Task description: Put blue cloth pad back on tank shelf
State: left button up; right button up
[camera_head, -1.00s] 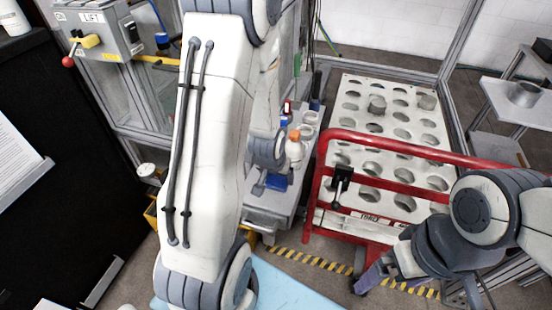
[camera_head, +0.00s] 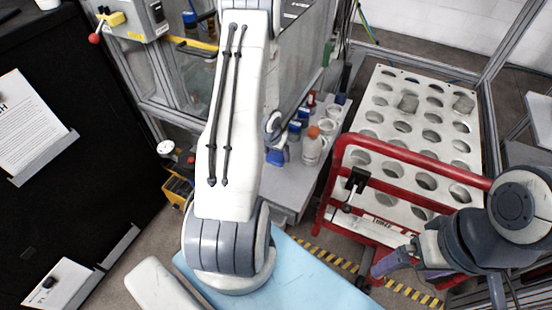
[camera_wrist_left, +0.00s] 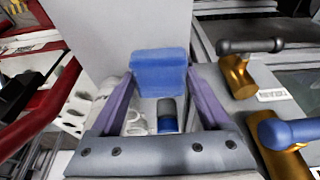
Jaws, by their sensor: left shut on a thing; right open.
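The blue cloth pad (camera_wrist_left: 158,72) sits between the purple fingers of my left gripper (camera_wrist_left: 152,88) in the left wrist view; the gripper is shut on it. In the head view a blue patch, likely the pad (camera_head: 276,157), shows beside my left wrist, above the grey shelf (camera_head: 290,200), likely the tank shelf. My left arm hides much of that area. I cannot tell whether the pad touches the shelf. My right gripper (camera_head: 385,265) is open and empty, low beside the red rail at right.
An orange-capped bottle (camera_head: 312,150) and white cups (camera_head: 331,126) stand on the shelf. A red rail (camera_head: 415,157) borders the white holed rack (camera_head: 425,120). Brass valves (camera_wrist_left: 238,75) lie right in the wrist view. A light-blue surface (camera_head: 310,280) lies in front.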

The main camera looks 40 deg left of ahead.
aim_at(275, 156)
pick_arm(q)
notch_tip(275, 156, down, 3)
jog(key=shift+a+f+b, duration=0.15)
jog(key=shift+b, duration=0.45)
jog(key=shift+f, duration=0.5)
jog(key=o, duration=1.2)
jog(key=shift+c, duration=0.2)
jog(key=p+v, duration=0.4)
jog(key=v, duration=0.8)
jog(key=shift+r, duration=0.1)
